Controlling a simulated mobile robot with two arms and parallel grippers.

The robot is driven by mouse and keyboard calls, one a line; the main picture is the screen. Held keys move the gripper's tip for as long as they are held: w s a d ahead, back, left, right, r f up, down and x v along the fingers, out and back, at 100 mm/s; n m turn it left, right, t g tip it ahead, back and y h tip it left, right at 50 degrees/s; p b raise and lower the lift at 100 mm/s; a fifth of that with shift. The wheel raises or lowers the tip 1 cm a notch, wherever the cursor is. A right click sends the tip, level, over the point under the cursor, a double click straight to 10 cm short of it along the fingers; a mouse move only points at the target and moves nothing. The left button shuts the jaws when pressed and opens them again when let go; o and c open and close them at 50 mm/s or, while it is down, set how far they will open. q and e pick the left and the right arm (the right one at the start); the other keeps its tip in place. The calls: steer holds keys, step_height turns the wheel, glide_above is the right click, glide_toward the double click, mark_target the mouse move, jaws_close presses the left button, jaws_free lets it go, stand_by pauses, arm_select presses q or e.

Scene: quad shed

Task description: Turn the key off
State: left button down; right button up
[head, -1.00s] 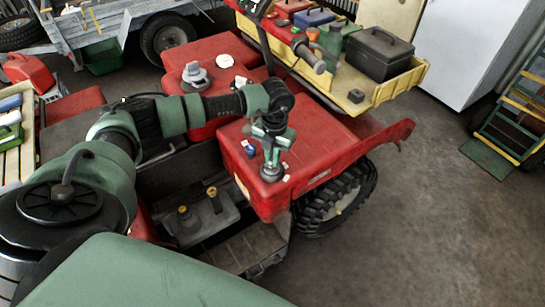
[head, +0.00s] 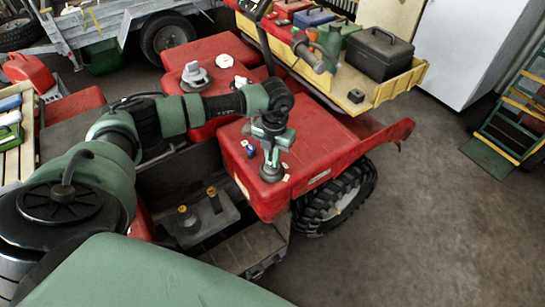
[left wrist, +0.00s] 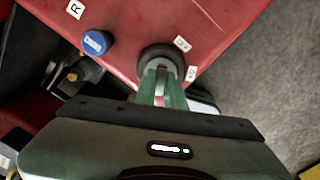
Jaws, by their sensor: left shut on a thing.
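The key switch is a dark round collar (head: 272,174) on the corner of the red quad body. It also shows in the left wrist view (left wrist: 161,54). My left gripper (head: 272,160) points straight down over it. In the left wrist view its fingers (left wrist: 161,80) are closed together at the middle of the collar, shut on the key. The key itself is mostly hidden between the fingers. Small white labels (left wrist: 182,43) lie beside the collar. My right gripper is in neither view.
A blue knob (left wrist: 96,42) stands close to the collar, with a white "R" label near it. The red quad body (head: 310,150) surrounds the switch. A yellow trailer (head: 395,90) with a black toolbox (head: 378,55) stands behind.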

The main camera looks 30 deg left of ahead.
arm_select(q)
steer(key=shift+a, duration=0.1)
steer(key=n+p, duration=0.1)
steer(key=n, duration=0.2)
steer(key=shift+r, duration=0.1)
steer(key=shift+n, duration=0.9)
steer(key=shift+n+p, duration=0.45)
steer(key=shift+n, duration=0.55)
steer(key=shift+n+p, duration=0.35)
steer(key=shift+n, duration=1.05)
steer(key=shift+n+p, duration=0.3)
steer(key=shift+n, duration=0.9)
